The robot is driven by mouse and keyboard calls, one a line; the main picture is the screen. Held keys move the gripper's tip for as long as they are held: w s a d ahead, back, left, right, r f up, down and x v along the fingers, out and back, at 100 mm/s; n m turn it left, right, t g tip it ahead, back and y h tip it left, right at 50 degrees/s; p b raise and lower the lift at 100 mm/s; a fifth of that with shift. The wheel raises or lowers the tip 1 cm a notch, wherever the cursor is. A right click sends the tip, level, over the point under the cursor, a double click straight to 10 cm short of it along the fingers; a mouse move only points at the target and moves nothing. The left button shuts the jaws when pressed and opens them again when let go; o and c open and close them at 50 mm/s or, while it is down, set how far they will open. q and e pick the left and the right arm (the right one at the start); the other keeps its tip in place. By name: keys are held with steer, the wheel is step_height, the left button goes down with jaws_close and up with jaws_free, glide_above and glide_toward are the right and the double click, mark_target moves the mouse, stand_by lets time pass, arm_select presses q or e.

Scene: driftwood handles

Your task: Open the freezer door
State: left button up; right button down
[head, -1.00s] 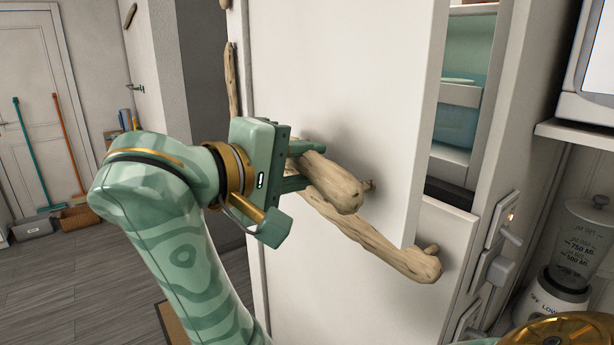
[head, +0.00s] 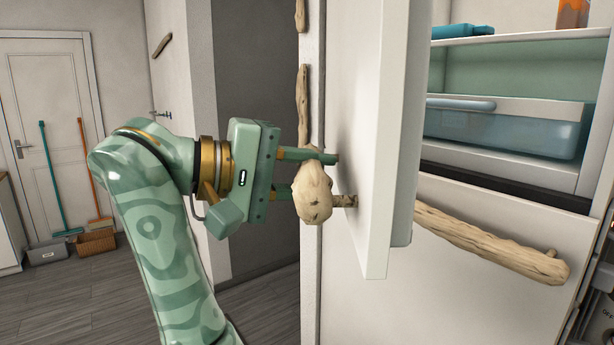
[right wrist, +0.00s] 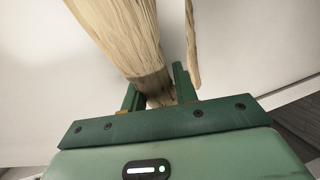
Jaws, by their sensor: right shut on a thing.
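The freezer door (head: 370,90) is a white panel standing well open, seen nearly edge-on in the head view. Its driftwood handle (head: 312,195) points toward the camera, on the door's outer face. My right gripper (head: 318,178) is shut on this handle, with one finger above it and the other partly hidden behind it. In the right wrist view the handle (right wrist: 125,35) runs between the fingers of the gripper (right wrist: 157,92). The compartment behind the door shows a shelf (head: 520,40) and a translucent blue drawer (head: 500,130). My left gripper is not in view.
A lower white front with a driftwood handle (head: 490,245) lies below the open compartment. More driftwood handles (head: 302,95) are on the tall panel left of the door. Brooms (head: 52,175) and baskets (head: 97,242) stand far left.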

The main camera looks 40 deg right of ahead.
steer(key=shift+f, duration=0.1)
steer(key=c, duration=1.1)
jaws_free()
steer(key=shift+d, duration=0.1)
steer(key=v, duration=0.7)
steer(key=shift+b, duration=0.3)
steer(key=shift+w+a, duration=0.1)
steer(key=shift+a, duration=0.15)
